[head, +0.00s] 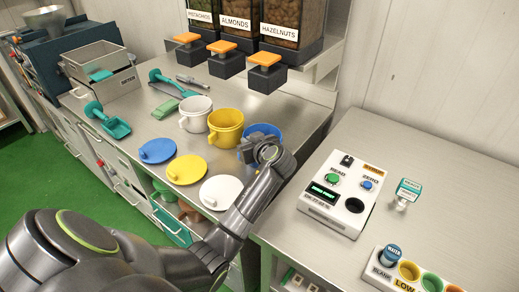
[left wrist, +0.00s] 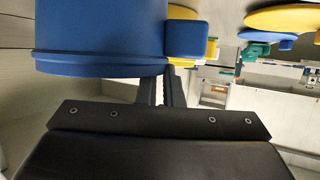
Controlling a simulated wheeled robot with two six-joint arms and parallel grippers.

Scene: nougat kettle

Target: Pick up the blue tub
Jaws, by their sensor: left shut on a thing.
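The blue tub (head: 268,129) stands at the right end of a row of tubs on the steel counter, mostly hidden behind my left gripper (head: 258,146). In the left wrist view the blue tub (left wrist: 100,35) fills the upper left, with its square blue handle (left wrist: 187,40) to the right. My left gripper (left wrist: 165,88) is shut on the tub at its near side; its fingertips are partly hidden. I cannot tell whether the tub is clear of the counter. My right gripper is not in view.
The yellow tub (head: 226,126) stands close left of the blue one, then the white tub (head: 196,113). Blue (head: 157,150), yellow (head: 187,169) and white (head: 220,192) lids lie in front. Dispensers (head: 266,75) hang behind. A panel with buttons (head: 338,193) is on the right counter.

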